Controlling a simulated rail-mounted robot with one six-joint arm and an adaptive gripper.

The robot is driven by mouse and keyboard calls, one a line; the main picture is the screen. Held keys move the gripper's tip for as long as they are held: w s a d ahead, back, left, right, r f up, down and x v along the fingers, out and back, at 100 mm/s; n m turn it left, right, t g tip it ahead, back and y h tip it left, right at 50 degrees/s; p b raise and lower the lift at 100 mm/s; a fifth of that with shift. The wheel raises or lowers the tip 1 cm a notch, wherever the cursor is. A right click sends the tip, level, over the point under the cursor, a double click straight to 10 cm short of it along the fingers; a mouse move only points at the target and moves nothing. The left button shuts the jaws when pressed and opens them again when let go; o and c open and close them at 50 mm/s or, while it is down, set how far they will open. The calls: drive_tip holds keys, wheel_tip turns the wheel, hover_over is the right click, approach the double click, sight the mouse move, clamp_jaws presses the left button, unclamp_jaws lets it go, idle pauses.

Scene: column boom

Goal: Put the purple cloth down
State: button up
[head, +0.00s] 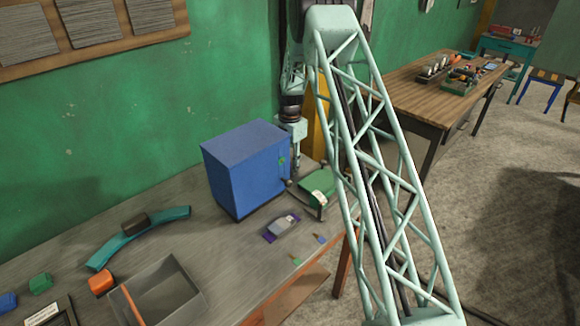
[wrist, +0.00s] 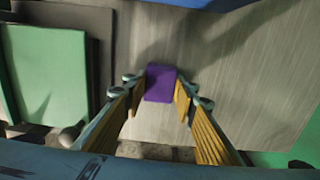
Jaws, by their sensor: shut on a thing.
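The purple cloth (wrist: 161,84) shows in the wrist view as a small purple block between my fingertips. My gripper (wrist: 160,92) is shut on it, with grey tabletop visible beyond. I cannot tell how high the cloth is above that surface. In the head view my wrist is partly hidden beside the blue cabinet, and the held cloth cannot be made out. A grey item with purple edges (head: 282,228) lies on the workbench in front of the cabinet; I cannot tell what it is.
The blue cabinet (head: 246,172) stands on the grey workbench (head: 225,255). A green-topped device (head: 318,186) stands right of it, and a green panel (wrist: 45,75) shows left in the wrist view. A teal curved piece (head: 140,237), an orange block (head: 101,282) and an open tray (head: 158,292) lie left.

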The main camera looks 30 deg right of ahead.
drive_tip(key=shift+f, duration=0.15)
drive_tip(key=o, duration=0.9)
wheel_tip(320, 180, up, 12)
drive_tip(key=shift+r, duration=0.2)
idle(0.4)
drive_tip(key=shift+d, duration=0.1)
idle(0.8)
